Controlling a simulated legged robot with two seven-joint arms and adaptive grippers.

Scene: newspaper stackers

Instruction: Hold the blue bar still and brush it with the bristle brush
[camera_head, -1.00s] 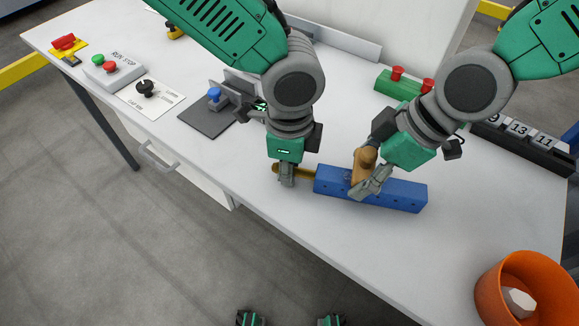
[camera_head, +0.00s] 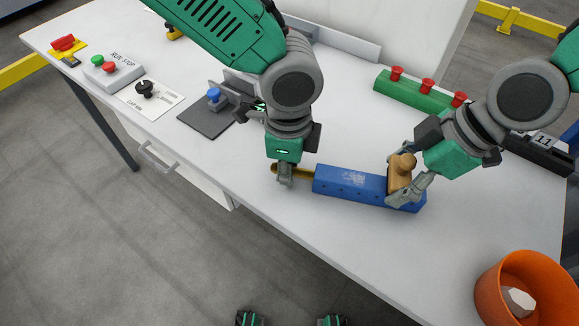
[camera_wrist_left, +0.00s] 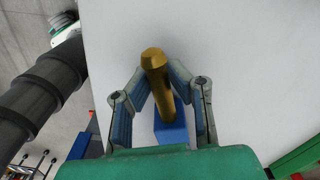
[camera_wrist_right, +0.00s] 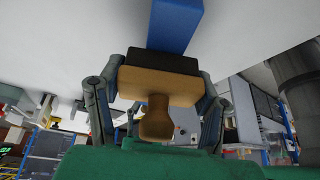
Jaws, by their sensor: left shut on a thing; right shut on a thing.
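The blue bar (camera_head: 335,182) lies on the white table, with a pale speckled patch on its top. A brass-coloured handle (camera_head: 304,173) sticks out of its left end. My left gripper (camera_head: 285,177) is shut on this handle, which also shows between its fingers in the left wrist view (camera_wrist_left: 157,75). My right gripper (camera_head: 403,176) is shut on the wooden bristle brush (camera_head: 399,178), over the bar's right end. In the right wrist view the brush's wooden block (camera_wrist_right: 170,85) and dark bristles (camera_wrist_right: 160,61) meet the bar (camera_wrist_right: 175,25); exact contact is hard to tell.
An orange bowl (camera_head: 491,289) with a whitish lump stands at the front right. A green block with red knobs (camera_head: 420,96) lies behind the bar. A grey plate (camera_head: 204,124) with a blue-knobbed fixture and button boxes are at the left. The table in front of the bar is clear.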

